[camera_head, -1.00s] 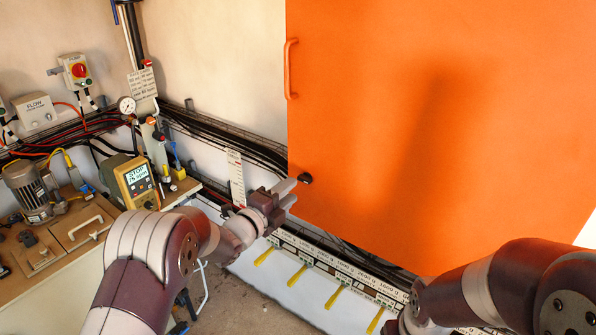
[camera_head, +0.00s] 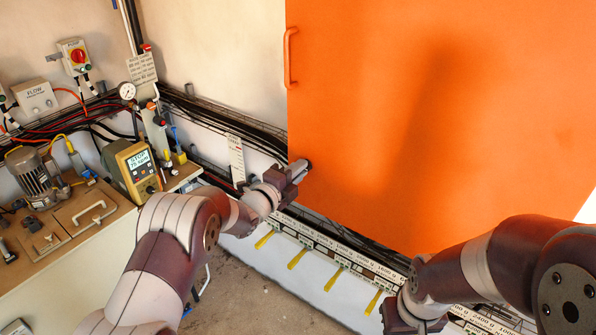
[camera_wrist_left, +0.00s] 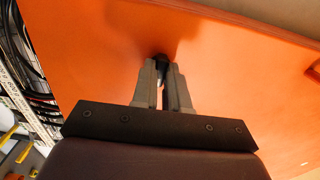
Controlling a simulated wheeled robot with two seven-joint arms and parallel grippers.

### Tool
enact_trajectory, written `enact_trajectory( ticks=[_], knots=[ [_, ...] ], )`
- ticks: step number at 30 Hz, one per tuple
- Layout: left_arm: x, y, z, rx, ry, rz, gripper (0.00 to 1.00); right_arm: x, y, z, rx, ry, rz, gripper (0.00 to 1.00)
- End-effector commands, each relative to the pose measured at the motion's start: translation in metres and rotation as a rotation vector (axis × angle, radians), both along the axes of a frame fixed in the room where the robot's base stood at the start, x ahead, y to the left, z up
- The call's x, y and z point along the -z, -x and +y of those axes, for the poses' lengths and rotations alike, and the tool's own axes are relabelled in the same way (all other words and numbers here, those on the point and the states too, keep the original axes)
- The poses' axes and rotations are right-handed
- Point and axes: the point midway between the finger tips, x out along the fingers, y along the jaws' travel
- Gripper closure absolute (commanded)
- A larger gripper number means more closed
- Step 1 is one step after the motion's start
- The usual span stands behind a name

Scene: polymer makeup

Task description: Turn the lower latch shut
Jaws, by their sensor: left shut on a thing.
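The orange door panel (camera_head: 430,130) fills the right of the head view. The lower latch (camera_wrist_left: 162,58) is a small dark knob on the door; in the head view it is mostly hidden behind my left gripper (camera_head: 299,171), at the door's lower left edge. In the left wrist view the two grey fingertips of the left gripper (camera_wrist_left: 162,72) are closed on the latch, one on each side. The latch's exact angle cannot be told. My right gripper (camera_head: 408,318) is low in the head view, apart from the door, its fingers not clearly visible.
An orange handle (camera_head: 290,57) stands out high on the door's left edge. To the left are a workbench (camera_head: 110,235), a yellow meter (camera_head: 137,172), a motor (camera_head: 33,178) and cables along the wall. Yellow-handled items (camera_head: 298,257) line a white panel below the door.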

Motion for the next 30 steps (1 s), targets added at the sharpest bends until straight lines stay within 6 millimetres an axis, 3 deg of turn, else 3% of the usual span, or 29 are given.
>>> enact_trajectory(
  ticks=[11, 21, 30],
  knots=[
    [0.006, 0.001, -0.001, 0.002, 0.147, 0.107, 1.00, 0.030, 0.000, 0.000, 0.000, 0.000, 0.000, 1.00],
    [0.005, 0.001, -0.001, 0.003, 0.404, 0.293, 1.00, 0.060, 0.000, 0.000, 0.000, 0.000, 0.000, 1.00],
    [0.002, 0.001, -0.001, 0.003, 0.633, 0.461, 1.00, 0.073, 0.000, 0.000, 0.000, 0.000, 0.000, 1.00]
  ],
)
